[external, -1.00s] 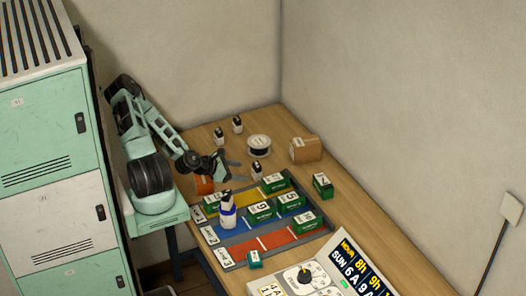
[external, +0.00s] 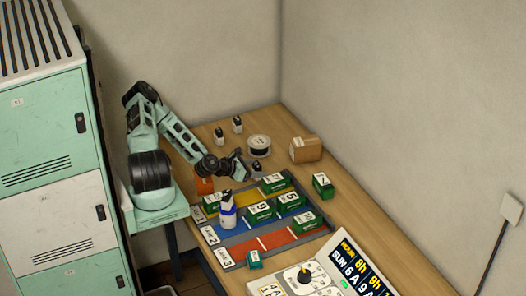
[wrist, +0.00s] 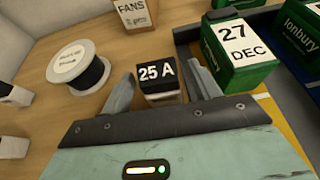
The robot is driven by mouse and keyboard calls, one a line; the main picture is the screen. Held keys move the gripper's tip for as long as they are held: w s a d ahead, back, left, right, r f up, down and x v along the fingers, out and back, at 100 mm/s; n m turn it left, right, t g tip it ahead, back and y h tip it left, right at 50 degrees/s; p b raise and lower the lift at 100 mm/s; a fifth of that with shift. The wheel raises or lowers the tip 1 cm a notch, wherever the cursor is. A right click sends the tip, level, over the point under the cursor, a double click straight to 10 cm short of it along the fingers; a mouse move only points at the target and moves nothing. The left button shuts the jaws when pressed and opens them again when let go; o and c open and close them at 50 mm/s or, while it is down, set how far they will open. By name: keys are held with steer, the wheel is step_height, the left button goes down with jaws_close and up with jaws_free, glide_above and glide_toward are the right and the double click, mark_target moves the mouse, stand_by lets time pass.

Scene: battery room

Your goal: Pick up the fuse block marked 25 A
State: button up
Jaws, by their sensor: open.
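The fuse block marked 25 A (wrist: 158,77) is a small block with a black top and white lettering. In the wrist view it stands upright between the two fingers of my gripper (wrist: 162,90), which are open on either side of it. I cannot tell whether either finger touches it. In the external view my gripper (external: 246,166) is low over the table at the back edge of the tray, and the fuse block (external: 257,167) shows only partly beside the fingers.
A green box marked 27 DEC (wrist: 238,50) stands close to the right finger, in the coloured tray (external: 232,241). A wire spool (wrist: 78,68) is at left. Two other small blocks (external: 219,136) (external: 237,124) and a cardboard box (external: 306,149) stand behind.

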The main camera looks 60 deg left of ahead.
steer(key=c, duration=1.1)
